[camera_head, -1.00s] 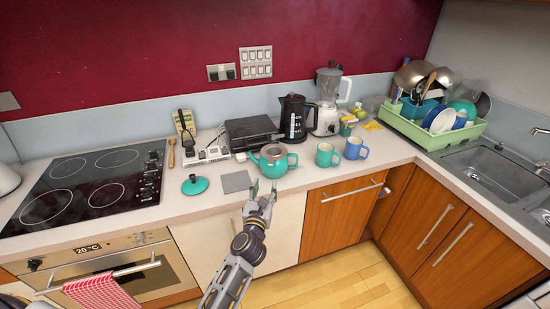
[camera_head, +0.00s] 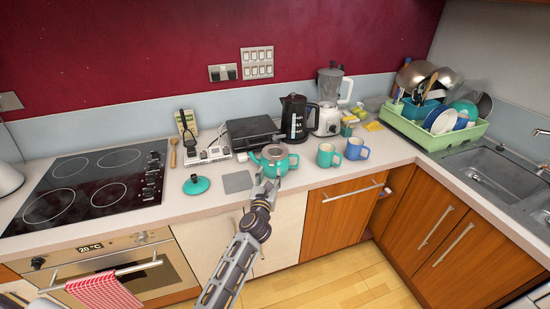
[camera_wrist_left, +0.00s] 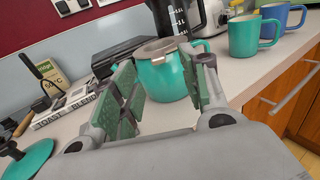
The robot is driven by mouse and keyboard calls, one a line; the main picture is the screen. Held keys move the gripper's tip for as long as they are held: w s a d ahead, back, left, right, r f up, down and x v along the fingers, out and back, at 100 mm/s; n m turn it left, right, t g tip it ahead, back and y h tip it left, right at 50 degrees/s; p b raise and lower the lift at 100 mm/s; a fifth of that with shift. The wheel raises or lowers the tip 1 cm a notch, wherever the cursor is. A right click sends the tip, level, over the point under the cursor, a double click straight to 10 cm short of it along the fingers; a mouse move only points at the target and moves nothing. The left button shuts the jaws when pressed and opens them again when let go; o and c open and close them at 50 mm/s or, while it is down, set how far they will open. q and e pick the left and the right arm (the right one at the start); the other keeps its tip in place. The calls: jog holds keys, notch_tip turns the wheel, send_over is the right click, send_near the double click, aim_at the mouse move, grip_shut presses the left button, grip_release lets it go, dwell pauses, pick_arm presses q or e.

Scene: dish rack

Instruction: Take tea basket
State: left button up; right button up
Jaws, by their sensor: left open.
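The tea basket (camera_head: 273,152) is a grey metal strainer set in the open top of the teal teapot (camera_head: 280,167) on the counter. In the left wrist view the basket's rim (camera_wrist_left: 156,50) shows above the teal pot body (camera_wrist_left: 165,80). My left gripper (camera_head: 266,178) is in front of the teapot, near its front side. It is open, with its two green-padded fingers (camera_wrist_left: 160,95) on either side of the pot in the wrist view, and nothing is between them. The teal lid (camera_head: 196,184) lies on the counter to the left. My right gripper is not in view.
A grey square pad (camera_head: 237,182) lies left of the teapot. A green mug (camera_head: 326,156) and a blue mug (camera_head: 354,149) stand to its right. A black kettle (camera_head: 294,118) and a dark flat appliance (camera_head: 251,132) stand behind. The hob (camera_head: 95,185) is at left.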

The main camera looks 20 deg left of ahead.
aim_at(272, 166)
pick_arm(q)
jog(key=shift+w+a, duration=0.1)
jog(key=shift+w, duration=0.8)
jog(key=shift+w, duration=0.1)
jog(key=shift+w+a+f, duration=0.1)
jog(key=shift+w+a, duration=0.1)
jog(key=shift+w, duration=1.05)
jog(key=shift+w+a, duration=0.15)
jog(key=shift+w, duration=1.1)
grip_shut()
jog(key=shift+r, duration=0.2)
